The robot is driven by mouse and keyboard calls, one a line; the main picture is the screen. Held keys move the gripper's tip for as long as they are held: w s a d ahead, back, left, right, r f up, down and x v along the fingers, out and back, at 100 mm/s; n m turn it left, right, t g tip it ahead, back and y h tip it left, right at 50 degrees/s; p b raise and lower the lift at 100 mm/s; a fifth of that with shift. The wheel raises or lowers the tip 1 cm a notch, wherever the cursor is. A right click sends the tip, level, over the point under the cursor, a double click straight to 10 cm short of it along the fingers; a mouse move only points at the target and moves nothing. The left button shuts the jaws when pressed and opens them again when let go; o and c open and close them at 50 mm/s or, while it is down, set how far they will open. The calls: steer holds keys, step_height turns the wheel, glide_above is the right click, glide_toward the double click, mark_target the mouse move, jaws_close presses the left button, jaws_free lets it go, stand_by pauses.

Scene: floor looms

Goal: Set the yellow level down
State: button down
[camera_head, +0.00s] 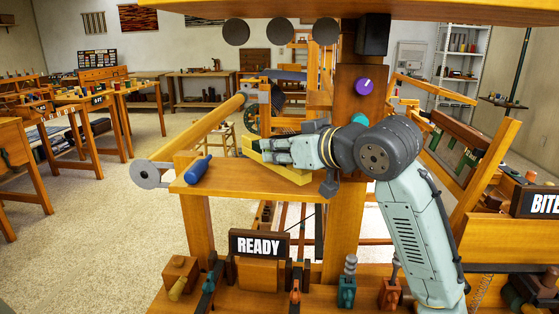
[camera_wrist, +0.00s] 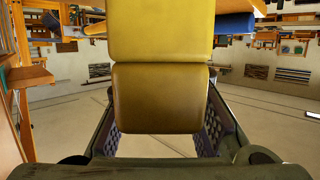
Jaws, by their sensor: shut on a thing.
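The yellow level (camera_head: 294,174) is a long yellow bar, held just above or on the wooden shelf (camera_head: 228,178); I cannot tell whether it touches. My gripper (camera_head: 264,151) reaches in from the right and is shut on it, and its fingers hide part of the bar. In the wrist view the yellow level (camera_wrist: 160,32) fills the upper middle, between the two padded fingers of my gripper (camera_wrist: 158,130).
A blue bottle-like object (camera_head: 199,169) lies on the shelf left of the level. A wooden post (camera_head: 346,200) with a purple knob (camera_head: 364,86) stands to the right. A READY sign (camera_head: 258,245) and several small clamps are below. The shelf's front middle is bare.

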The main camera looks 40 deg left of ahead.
mark_target(282, 165)
steer(key=shift+f, duration=1.75)
steer(key=shift+f, duration=0.2)
steer(key=c, duration=1.3)
jaws_free()
steer(key=shift+r, duration=0.1)
steer(key=shift+r+p, duration=0.2)
steer(key=shift+p, duration=0.15)
steer(key=shift+s+d, duration=0.1)
steer(key=shift+d, duration=0.25)
steer(key=b+v, duration=0.2)
steer(key=v, duration=0.9)
steer(key=shift+s+d, duration=0.1)
steer(key=shift+d, duration=0.05)
